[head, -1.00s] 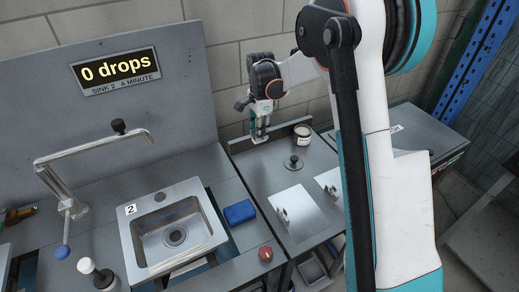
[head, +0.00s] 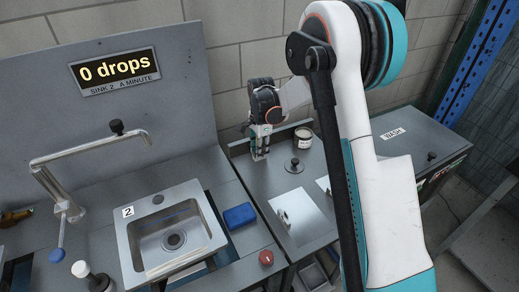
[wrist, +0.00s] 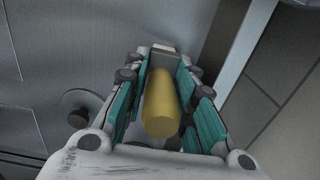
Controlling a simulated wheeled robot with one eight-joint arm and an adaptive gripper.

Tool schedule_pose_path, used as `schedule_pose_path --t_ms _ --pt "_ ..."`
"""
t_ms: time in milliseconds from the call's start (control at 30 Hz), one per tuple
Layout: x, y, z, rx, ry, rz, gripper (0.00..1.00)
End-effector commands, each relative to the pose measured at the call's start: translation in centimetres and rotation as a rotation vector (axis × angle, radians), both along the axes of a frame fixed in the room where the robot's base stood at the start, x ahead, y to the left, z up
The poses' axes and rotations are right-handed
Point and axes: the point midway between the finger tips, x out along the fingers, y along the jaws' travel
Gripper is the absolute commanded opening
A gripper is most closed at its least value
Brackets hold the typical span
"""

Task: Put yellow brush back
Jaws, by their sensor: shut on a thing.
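The yellow brush (wrist: 162,104) is between the teal-padded fingers of my gripper (wrist: 165,108) in the wrist view. Its rounded yellow handle points toward the camera, and a pale grey block shows at its far end. My gripper is shut on it. In the head view my gripper (head: 259,156) points down at the back left corner of the right-hand counter, close to the back ledge. The brush cannot be made out there, and I cannot tell whether its far end touches anything.
The wall rises close behind.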

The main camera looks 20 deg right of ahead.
Motion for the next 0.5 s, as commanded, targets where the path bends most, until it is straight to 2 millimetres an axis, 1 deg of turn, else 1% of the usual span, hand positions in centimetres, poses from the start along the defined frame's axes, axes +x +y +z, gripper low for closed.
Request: schedule_pose_path --t_ms 33,67,367,500 --pt "0.00 0.00 -0.22 0.000 0.000 0.000 0.27" --pt "0.00 0.00 -0.15 0.000 0.000 0.000 0.33" --pt "0.00 0.00 -0.08 0.000 0.000 0.000 0.33" --pt "-0.01 -0.01 0.58 0.000 0.000 0.000 0.33"
